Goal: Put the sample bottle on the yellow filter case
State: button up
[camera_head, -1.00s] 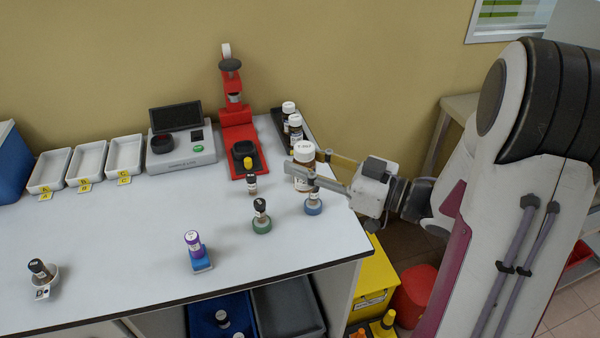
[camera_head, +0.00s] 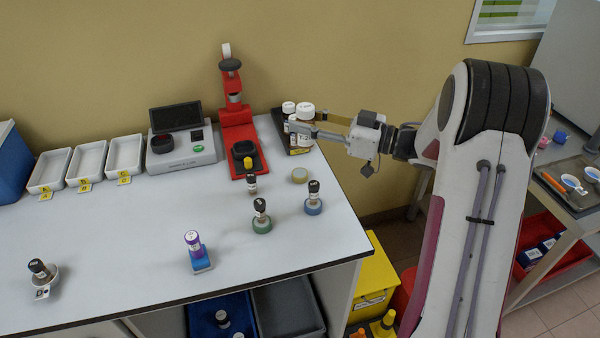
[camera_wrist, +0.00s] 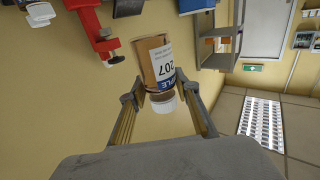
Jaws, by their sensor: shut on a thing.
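The sample bottle (camera_head: 304,112) is brown with a white cap and a white label. A pale yellow round case (camera_head: 299,175), which looks like the yellow filter case, lies bare on the table in front of the gripper.
The dark rack (camera_head: 277,116) holds other white-capped bottles (camera_head: 288,108) beside the held one. A red press (camera_head: 237,130) stands to the left. Small dark-capped bottles stand on a blue case (camera_head: 313,208) and a green case (camera_head: 262,226) near the yellow case.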

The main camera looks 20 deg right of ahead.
jog(key=g, duration=0.1)
send_over(301, 173)
jog(key=shift+n+y, duration=0.4)
jog(key=shift+w+f, duration=0.1)
jog(key=shift+f, duration=2.5)
notch_tip(301, 173, down, 6)
jog(key=shift+f, duration=0.15)
jog(key=shift+f, duration=1.85)
jog(key=shift+f, duration=0.1)
jog(key=o, duration=1.1)
